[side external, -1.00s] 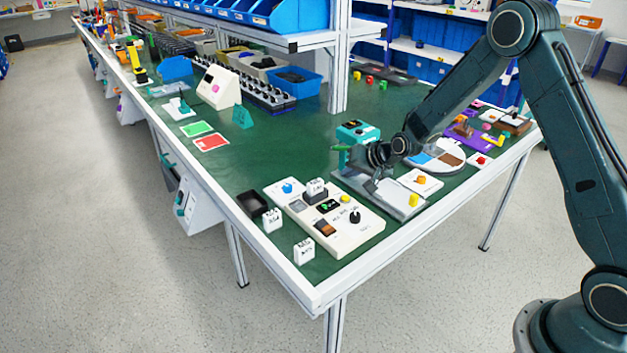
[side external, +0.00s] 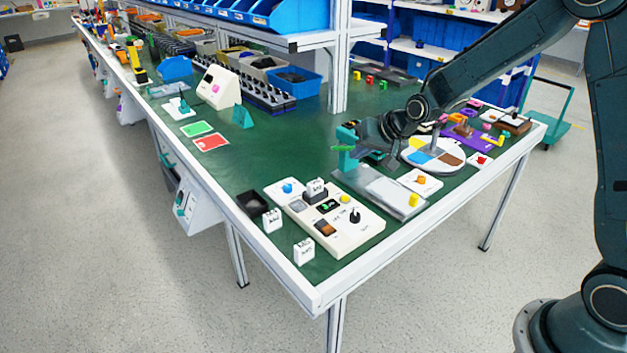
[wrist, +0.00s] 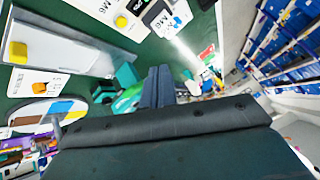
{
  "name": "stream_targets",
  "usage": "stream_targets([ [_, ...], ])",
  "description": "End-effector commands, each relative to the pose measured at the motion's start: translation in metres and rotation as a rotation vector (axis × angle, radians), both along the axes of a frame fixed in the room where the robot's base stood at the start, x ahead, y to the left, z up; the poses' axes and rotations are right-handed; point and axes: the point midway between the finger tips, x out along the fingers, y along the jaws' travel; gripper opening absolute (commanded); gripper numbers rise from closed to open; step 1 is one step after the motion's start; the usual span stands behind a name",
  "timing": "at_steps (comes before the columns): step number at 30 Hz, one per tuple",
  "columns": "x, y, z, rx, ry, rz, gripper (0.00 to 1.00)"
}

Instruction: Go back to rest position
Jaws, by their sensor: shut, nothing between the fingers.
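My gripper (side external: 368,131) is in the air above the green bench, beside a teal device, with its tips hard to make out in the side view. In the wrist view its two dark fingers (wrist: 158,86) are together with nothing between them. The white control panel (side external: 368,233) lies near the front of the bench, in front of my gripper and apart from it. The black rotary knob (side external: 355,215) stands on the panel's right part. The panel shows only partly at the top of the wrist view (wrist: 122,20).
The teal device (side external: 347,160) is close to my gripper and partly hidden by it. A grey plate (side external: 385,190) with a yellow knob and a round multicoloured disc (side external: 450,158) are near. Small white blocks (side external: 304,250) stand by the panel. A metal shelf post (side external: 340,60) rises behind.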

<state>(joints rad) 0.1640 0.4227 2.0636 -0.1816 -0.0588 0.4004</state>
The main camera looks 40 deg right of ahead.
Motion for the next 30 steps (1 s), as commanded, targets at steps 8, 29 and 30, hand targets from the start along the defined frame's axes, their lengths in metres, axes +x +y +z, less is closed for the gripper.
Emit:
stream_targets([
  [8, -0.048, 0.014, 0.055, -0.083, 0.032, 0.084, 0.0],
  [29, -0.2, 0.035, 0.135, -0.259, 0.127, 0.26, 0.0],
  [30, -0.209, 0.036, 0.137, -0.268, 0.133, 0.27, 0.0],
])
